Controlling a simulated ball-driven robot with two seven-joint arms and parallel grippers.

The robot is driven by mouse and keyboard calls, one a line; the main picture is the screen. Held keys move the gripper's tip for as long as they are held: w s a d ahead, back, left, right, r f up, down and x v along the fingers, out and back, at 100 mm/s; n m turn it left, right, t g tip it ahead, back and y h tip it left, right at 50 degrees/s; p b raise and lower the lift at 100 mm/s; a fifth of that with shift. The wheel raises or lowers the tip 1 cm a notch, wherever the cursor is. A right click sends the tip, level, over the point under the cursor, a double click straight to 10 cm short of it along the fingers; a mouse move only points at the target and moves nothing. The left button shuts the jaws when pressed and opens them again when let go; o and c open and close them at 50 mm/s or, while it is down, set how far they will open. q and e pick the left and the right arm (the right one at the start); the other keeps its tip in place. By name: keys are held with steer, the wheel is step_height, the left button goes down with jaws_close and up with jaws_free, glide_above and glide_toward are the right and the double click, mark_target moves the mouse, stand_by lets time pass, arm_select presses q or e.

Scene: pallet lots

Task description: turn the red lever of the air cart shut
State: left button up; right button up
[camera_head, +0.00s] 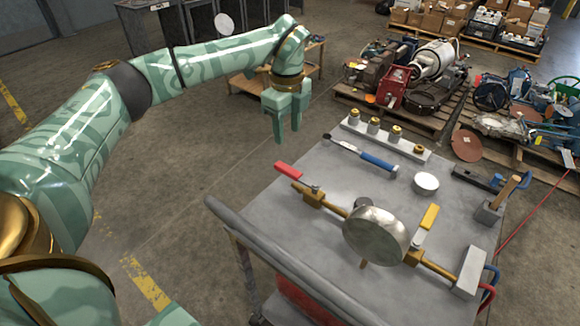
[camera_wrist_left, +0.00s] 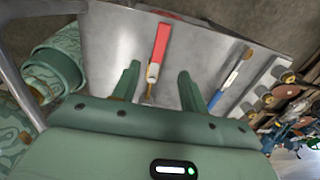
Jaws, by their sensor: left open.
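The air cart (camera_head: 445,215) has a grey metal top. Its red lever (camera_head: 288,171) sits on a brass valve (camera_head: 311,196) at the left end of a brass pipe and points roughly along the pipe. My left gripper (camera_head: 287,138) is open and empty, fingers down, beyond the cart's left edge and apart from the lever in the head view. In the left wrist view the red lever (camera_wrist_left: 161,43) shows ahead, between the two fingers of the left gripper (camera_wrist_left: 159,68) in the picture, and nothing is between them in contact. My right gripper is not in view.
On the cart are a round gauge (camera_head: 375,235), a yellow lever (camera_head: 426,222), a blue-handled tool (camera_head: 378,161), a white round piece (camera_head: 426,183), a manifold bar (camera_head: 415,152) and a hammer (camera_head: 489,212). A grey rail (camera_head: 290,268) runs along the near edge. Loaded pallets stand behind.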

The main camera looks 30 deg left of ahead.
mark_target(288, 168)
arm_select(q)
step_height(288, 168, down, 12)
steer(key=b, duration=0.3)
steer(key=shift+r, duration=0.1)
steer(key=shift+c, duration=0.6)
jaws_close()
